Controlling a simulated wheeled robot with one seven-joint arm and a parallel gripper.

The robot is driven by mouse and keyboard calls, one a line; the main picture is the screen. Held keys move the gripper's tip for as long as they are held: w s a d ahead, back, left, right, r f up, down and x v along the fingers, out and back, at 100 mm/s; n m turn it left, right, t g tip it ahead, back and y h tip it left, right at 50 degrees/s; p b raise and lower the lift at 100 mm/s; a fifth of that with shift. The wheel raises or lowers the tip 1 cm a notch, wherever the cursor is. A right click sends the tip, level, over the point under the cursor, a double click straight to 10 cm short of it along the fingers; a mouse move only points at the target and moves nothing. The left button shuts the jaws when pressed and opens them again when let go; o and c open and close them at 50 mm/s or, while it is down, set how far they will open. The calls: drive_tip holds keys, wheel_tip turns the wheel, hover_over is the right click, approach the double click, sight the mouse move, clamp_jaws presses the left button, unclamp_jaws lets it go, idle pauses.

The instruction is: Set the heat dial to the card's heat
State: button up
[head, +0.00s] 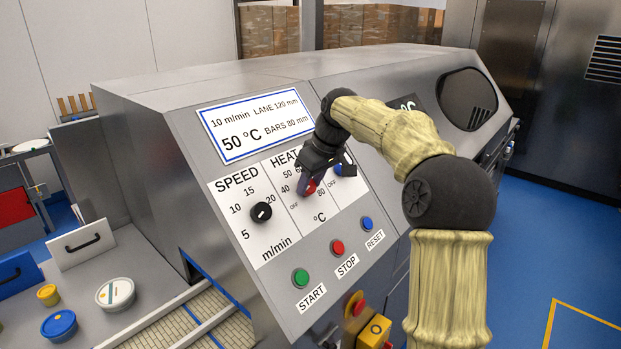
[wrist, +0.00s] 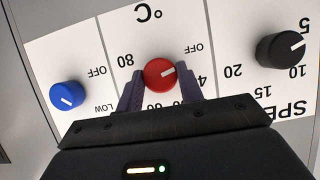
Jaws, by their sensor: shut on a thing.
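The card (head: 256,124) on the sloped panel reads 50 °C, with 10 m/min, lane 120 mm and bars 80 mm. The red heat dial (head: 311,187) is partly hidden by my gripper (head: 307,184) in the head view. In the wrist view, which shows the panel upside down, my gripper (wrist: 160,88) is shut on the red heat dial (wrist: 158,73), one finger on each side. The dial's white pointer points right and slightly up, between OFF and the partly hidden 40.
The black speed dial (wrist: 281,49) and the blue dial (wrist: 66,95) flank the heat dial. Below are the green START (head: 301,278), red STOP (head: 338,247) and blue RESET (head: 367,223) buttons. A red emergency button (head: 355,303) sits lower, near the panel's front edge.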

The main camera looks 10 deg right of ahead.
drive_tip(key=m+p, duration=0.1)
drive_tip(key=p, duration=0.1)
drive_tip(key=m+y+p, duration=0.1)
drive_tip(key=m+p, duration=0.1)
drive_tip(key=shift+w+d+r+g, duration=0.1)
drive_tip(key=shift+d+r+g, duration=0.05)
drive_tip(key=shift+r+g, duration=0.2)
drive_tip(key=m+y+p, duration=0.1)
drive_tip(key=m, duration=0.1)
drive_tip(key=m+y+p, duration=0.1)
drive_tip(key=shift+d+f+m+g+p, duration=0.2)
drive_tip(key=shift+m+g+p, duration=0.1)
drive_tip(key=shift+m, duration=0.1)
drive_tip(key=m+y, duration=0.2)
drive_tip(key=m, duration=0.2)
drive_tip(key=shift+f+p, duration=0.2)
drive_tip(key=shift+p, duration=0.2)
drive_tip(key=shift+d+f+m+t+y, duration=0.1)
drive_tip(key=shift+m+t+y, duration=0.7)
drive_tip(key=shift+m, duration=1)
drive_tip(key=o, duration=1)
drive_tip(key=shift+d, duration=0.1)
